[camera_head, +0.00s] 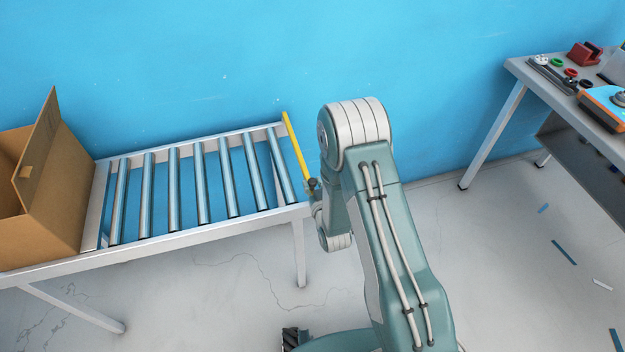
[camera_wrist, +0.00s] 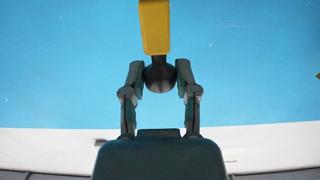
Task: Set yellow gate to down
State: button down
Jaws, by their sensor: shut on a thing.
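The yellow gate (camera_head: 295,145) is a thin yellow bar along the right end of the roller conveyor (camera_head: 205,233). Its near end meets a dark round knob, and I cannot tell its exact tilt. In the wrist view the yellow bar (camera_wrist: 155,26) comes down from the top edge to the dark knob (camera_wrist: 160,78). My gripper (camera_wrist: 160,73) has a finger on each side of this knob and is shut on it. In the head view my gripper (camera_head: 313,188) is small and partly hidden by my arm at the conveyor's near right corner.
An open cardboard box (camera_head: 45,215) stands on the conveyor's left end. The rollers between box and gate are bare. A workbench (camera_head: 520,68) with tools stands at the right. A blue wall (camera_head: 230,60) runs behind, and scraps lie on the right floor.

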jog(key=shift+s+f, duration=0.35)
jog(key=shift+f, duration=0.25)
jog(key=shift+c, duration=1.9)
grip_release()
jog(key=shift+w+r, duration=0.1)
jog(key=shift+r, duration=0.05)
jog(key=v, duration=1.2)
jog(key=shift+w+r, duration=0.1)
jog(key=shift+w, duration=0.1)
